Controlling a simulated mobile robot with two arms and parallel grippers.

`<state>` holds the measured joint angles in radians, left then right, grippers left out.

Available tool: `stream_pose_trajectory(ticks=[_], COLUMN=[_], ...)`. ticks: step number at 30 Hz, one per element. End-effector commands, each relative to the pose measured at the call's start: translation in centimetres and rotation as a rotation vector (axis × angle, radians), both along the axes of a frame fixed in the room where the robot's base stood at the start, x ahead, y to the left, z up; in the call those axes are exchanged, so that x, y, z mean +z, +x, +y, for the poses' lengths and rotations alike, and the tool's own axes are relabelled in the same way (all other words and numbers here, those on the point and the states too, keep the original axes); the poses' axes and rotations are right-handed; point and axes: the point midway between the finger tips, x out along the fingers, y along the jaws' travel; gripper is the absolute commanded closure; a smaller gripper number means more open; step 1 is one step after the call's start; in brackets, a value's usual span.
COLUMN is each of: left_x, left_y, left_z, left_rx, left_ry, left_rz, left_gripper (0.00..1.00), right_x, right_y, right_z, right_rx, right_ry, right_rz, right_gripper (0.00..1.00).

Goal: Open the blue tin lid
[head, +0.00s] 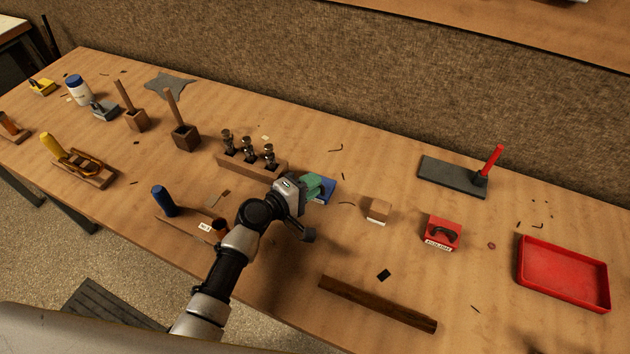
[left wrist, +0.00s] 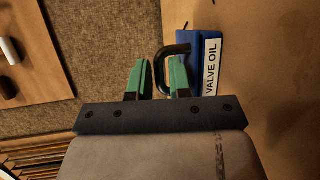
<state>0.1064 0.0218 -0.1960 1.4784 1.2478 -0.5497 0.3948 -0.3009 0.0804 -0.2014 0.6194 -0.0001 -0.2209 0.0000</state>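The blue tin (head: 325,194) sits on the workbench just beyond my left gripper (head: 316,185), which partly covers it in the head view. In the left wrist view the blue tin (left wrist: 189,45) has a white "VALVE OIL" label and a black loop handle (left wrist: 171,47). The green fingers of my left gripper (left wrist: 158,77) stand apart, with one leg of the handle showing in the gap between them. The right finger overlaps the loop. I cannot tell whether either finger touches the handle. My right gripper is in neither view.
A wooden block (head: 378,209) and a red tin (head: 441,232) with a black handle stand right of the blue tin. A wooden rack (head: 235,164) with several valves is to its left. A dark wooden strip (head: 376,303) lies in front; a red tray (head: 563,272) is far right.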

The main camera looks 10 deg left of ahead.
Motion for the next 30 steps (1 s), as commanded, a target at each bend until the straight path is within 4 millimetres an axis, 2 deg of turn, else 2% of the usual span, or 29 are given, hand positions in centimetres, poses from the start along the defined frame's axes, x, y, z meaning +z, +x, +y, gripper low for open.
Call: stream_pose_trajectory(ticks=[4, 13, 17, 26, 30], left_x=[-0.16, -0.22, -0.23, -0.20, 0.07], left_y=[0.77, 0.89, 0.88, 0.87, 0.89], left_z=[-0.74, -0.86, -0.84, -0.76, -0.12], left_rx=[-0.001, -0.001, -0.001, -0.001, -0.001], left_ry=[0.000, 0.001, 0.000, 0.002, 0.007], left_rz=[0.000, 0.000, 0.001, 0.002, 0.019], left_gripper=[0.81, 0.81, 1.00, 1.00, 1.00], right_x=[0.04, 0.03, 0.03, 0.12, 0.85], right_y=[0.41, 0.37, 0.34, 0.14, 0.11], right_z=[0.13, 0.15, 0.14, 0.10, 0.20], right_rx=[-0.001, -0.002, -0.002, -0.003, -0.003], right_ry=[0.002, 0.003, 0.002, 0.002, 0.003], right_rz=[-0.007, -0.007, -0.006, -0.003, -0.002], right_gripper=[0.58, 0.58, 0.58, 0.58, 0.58])
